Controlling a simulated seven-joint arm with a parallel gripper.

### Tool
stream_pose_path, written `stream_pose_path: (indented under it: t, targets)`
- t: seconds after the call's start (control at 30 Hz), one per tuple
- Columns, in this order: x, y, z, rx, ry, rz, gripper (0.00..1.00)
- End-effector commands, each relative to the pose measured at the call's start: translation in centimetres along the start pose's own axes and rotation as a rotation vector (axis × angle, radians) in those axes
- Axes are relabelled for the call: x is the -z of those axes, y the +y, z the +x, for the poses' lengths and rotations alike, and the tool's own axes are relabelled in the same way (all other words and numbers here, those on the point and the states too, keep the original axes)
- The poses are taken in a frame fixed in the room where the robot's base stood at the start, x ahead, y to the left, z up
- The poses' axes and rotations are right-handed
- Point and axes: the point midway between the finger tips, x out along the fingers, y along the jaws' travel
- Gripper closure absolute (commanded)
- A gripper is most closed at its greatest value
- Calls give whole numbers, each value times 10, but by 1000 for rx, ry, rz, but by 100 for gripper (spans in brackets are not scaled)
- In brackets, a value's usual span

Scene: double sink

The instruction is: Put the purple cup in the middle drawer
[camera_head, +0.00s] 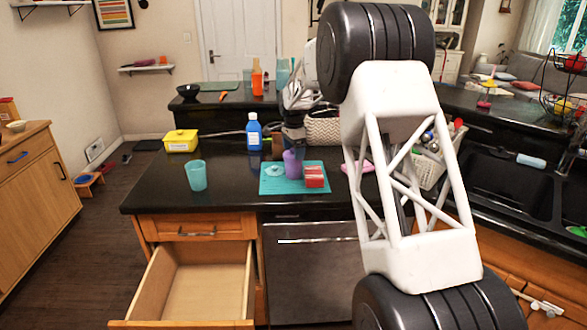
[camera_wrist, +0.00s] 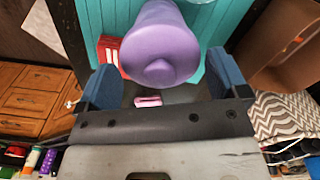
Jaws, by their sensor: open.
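The purple cup (camera_head: 292,163) stands on the teal board (camera_head: 268,187) on the counter. My gripper (camera_head: 293,138) is right above it, pointing down. In the wrist view the purple cup (camera_wrist: 160,48) shows large between the two blue fingers of my gripper (camera_wrist: 163,72), which are apart. I cannot tell whether a finger touches it. The open drawer (camera_head: 195,287) is pulled out below the counter at lower left, under a shut drawer (camera_head: 197,229). Its visible inside is empty. Whether another drawer lies below it is out of view.
A red box (camera_head: 314,177) sits close to the cup's right. A teal cup (camera_head: 196,176) stands left of the board. Behind are a blue bottle (camera_head: 254,133) and a yellow tub (camera_head: 181,141). A dishwasher (camera_head: 312,275) front is right of the drawer.

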Motion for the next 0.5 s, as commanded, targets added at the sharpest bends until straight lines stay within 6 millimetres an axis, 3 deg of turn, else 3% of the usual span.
stream_pose_path:
  t: [0.2, 0.5]
  targets:
    - [0, 0, 19, -1, 0, 0, 7]
    - [0, 0, 21, 0, 0, 0, 7]
